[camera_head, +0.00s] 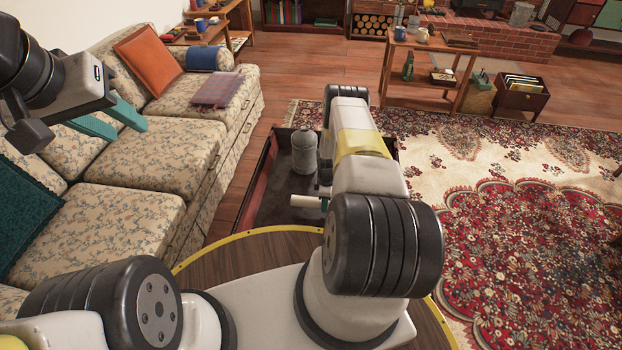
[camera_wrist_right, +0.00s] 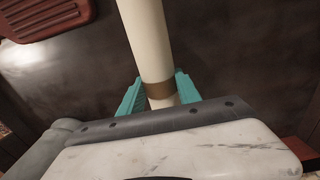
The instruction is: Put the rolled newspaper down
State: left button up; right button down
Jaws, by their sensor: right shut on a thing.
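The rolled newspaper (camera_wrist_right: 148,45) is a cream tube with a brown band. My right gripper (camera_wrist_right: 160,88) is shut on it, with teal fingers on both sides near the band. In the head view, the pale end of the roll (camera_head: 306,201) shows beside my right arm, over a dark-floored tray (camera_head: 265,180) with reddish sides. My right forearm hides the right gripper and most of the roll there. I cannot tell whether the roll touches the tray floor. My left gripper (camera_head: 126,127) is open and empty above the sofa.
A grey canister (camera_head: 304,152) stands in the tray. A reddish-brown object (camera_wrist_right: 42,16) lies at the upper left in the right wrist view. The floral sofa (camera_head: 150,160) runs along the left, and a patterned rug (camera_head: 520,230) covers the floor at right.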

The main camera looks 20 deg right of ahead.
jog(key=shift+w+a+f, duration=0.2)
jog(key=shift+w+f, duration=0.05)
jog(key=shift+w, duration=0.3)
jog(key=shift+f, duration=1.55)
jog(key=shift+f, duration=0.1)
jog(key=c, duration=0.8)
grip_release()
jog(key=shift+c, duration=0.2)
